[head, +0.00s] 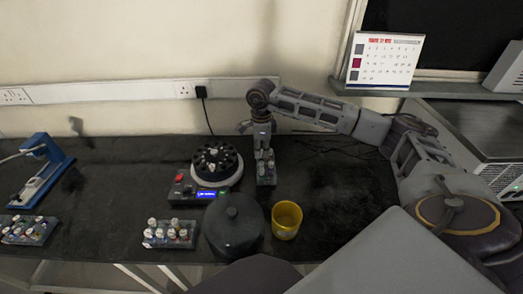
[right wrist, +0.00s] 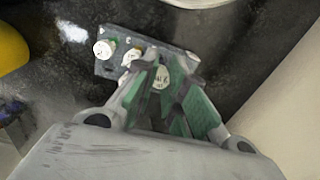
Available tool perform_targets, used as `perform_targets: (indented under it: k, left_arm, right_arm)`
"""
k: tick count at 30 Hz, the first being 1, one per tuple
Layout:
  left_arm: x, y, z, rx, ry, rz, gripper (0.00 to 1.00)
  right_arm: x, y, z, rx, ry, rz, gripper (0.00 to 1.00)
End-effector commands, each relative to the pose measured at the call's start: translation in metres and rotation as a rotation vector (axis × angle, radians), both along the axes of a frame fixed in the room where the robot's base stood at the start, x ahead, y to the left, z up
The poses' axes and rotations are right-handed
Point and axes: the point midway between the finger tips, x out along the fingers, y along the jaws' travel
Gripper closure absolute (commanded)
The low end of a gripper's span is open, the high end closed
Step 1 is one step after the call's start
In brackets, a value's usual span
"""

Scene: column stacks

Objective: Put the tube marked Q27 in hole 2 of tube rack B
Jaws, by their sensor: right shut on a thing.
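My right gripper (head: 263,147) points down over a small grey rack (head: 266,179) at the back of the bench, right of the centrifuge. In the right wrist view its green-padded fingers (right wrist: 165,105) are shut on a white-capped tube (right wrist: 161,76), at the near end of the rack (right wrist: 110,69). The cap's marking is too blurred to read, and I cannot tell whether the tube is still seated. Two other capped tubes, one white (right wrist: 103,50) and one yellowish (right wrist: 132,55), stand in that rack. Which rack is B cannot be read. My left gripper is not in view.
A centrifuge (head: 196,181) with an open rotor stands left of the gripper. A dark round lid (head: 234,226) and a yellow cup (head: 286,221) are in front. Tube racks stand at front centre (head: 168,244) and far left (head: 28,240). The bench right of the cup is clear.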

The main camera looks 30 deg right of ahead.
Motion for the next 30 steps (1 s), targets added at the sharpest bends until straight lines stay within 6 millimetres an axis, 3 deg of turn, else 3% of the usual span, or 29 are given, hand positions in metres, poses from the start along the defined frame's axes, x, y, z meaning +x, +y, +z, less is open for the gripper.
perform_targets:
  k: [30]
  left_arm:
    - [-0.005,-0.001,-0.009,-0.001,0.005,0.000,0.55]
  right_arm:
    - [0.000,0.000,-0.013,0.000,0.000,0.000,0.94]
